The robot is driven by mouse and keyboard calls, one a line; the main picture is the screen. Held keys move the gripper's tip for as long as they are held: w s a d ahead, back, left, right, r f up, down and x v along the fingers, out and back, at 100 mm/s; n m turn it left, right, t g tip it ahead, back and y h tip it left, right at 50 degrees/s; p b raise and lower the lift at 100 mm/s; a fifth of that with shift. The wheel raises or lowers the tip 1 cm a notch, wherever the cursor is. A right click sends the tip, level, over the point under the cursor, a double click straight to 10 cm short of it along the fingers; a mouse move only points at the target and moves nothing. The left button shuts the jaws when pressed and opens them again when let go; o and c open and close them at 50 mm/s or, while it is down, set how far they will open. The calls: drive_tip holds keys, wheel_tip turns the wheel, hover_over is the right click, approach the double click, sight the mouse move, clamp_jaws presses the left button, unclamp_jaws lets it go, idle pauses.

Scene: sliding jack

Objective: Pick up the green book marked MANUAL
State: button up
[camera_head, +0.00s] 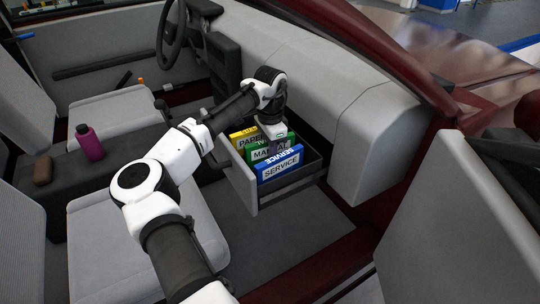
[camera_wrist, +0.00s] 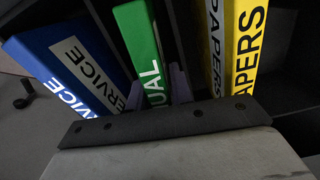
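The green book marked MANUAL (camera_head: 269,151) stands in an open drawer under the dashboard, between a yellow book marked PAPERS (camera_head: 243,135) and a blue book marked SERVICE (camera_head: 280,166). My gripper (camera_head: 276,143) is down at the green book from above. In the wrist view, its two fingers (camera_wrist: 157,92) are on either side of the green book (camera_wrist: 143,45), close to its faces. Whether they press on it cannot be told. The blue book (camera_wrist: 75,65) is left of the fingers and the yellow book (camera_wrist: 242,50) right of them.
The dashboard (camera_head: 330,75) overhangs behind the drawer. A purple bottle (camera_head: 90,143) and a brown object (camera_head: 43,170) are on the console between the seats.

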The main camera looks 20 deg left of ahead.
clamp_jaws()
drive_tip(key=shift+r, duration=0.15)
